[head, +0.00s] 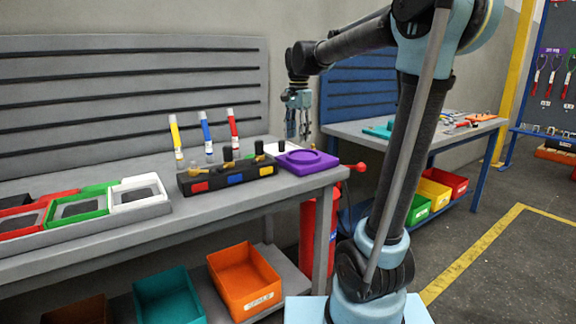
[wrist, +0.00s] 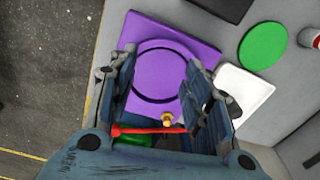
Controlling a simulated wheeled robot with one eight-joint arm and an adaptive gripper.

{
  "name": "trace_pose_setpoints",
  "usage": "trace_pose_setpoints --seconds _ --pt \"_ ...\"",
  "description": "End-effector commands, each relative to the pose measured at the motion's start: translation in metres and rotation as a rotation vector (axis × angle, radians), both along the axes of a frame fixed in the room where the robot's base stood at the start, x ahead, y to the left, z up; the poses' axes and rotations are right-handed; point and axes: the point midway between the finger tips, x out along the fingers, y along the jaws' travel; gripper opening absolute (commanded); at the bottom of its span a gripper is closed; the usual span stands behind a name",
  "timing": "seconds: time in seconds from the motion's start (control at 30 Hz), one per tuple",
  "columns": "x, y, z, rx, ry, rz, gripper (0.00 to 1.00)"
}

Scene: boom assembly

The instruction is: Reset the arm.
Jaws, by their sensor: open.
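My gripper (head: 298,112) hangs pointing down at the end of my raised arm, above the right end of the grey bench. Its jaws are open and nothing is seen held in them. In the wrist view the two blue fingers of my gripper (wrist: 160,85) stand apart over a purple square plate with a round ring (wrist: 150,35). The same purple plate (head: 322,160) lies on the bench corner in the head view, below the gripper. A red rod (wrist: 148,130) shows between the fingers in the wrist view, and a red ball-ended rod (head: 358,167) shows beside the plate.
A black block with coloured squares (head: 205,184) and three capped tubes, including a yellow one (head: 176,135), stand left of the plate. Bins (head: 140,196) sit farther left. A blue bench (head: 350,130) stands behind my arm. Open floor (head: 500,270) lies at right.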

Motion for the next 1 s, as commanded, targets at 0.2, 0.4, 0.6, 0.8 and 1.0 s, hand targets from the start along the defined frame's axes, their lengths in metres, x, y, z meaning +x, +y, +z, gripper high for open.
trace_pose_setpoints --seconds 0.2,0.4,0.6,0.8,1.0 --pt "-0.049 -0.042 -0.024 0.000 -0.028 0.131 0.45" --pt "-0.096 -0.076 -0.054 -0.007 -0.057 0.267 0.45" --pt "-0.143 -0.104 -0.090 -0.021 -0.085 0.403 0.45" --pt "-0.189 -0.127 -0.133 -0.042 -0.111 0.536 0.45" --pt "-0.231 -0.145 -0.182 -0.068 -0.135 0.669 0.45"
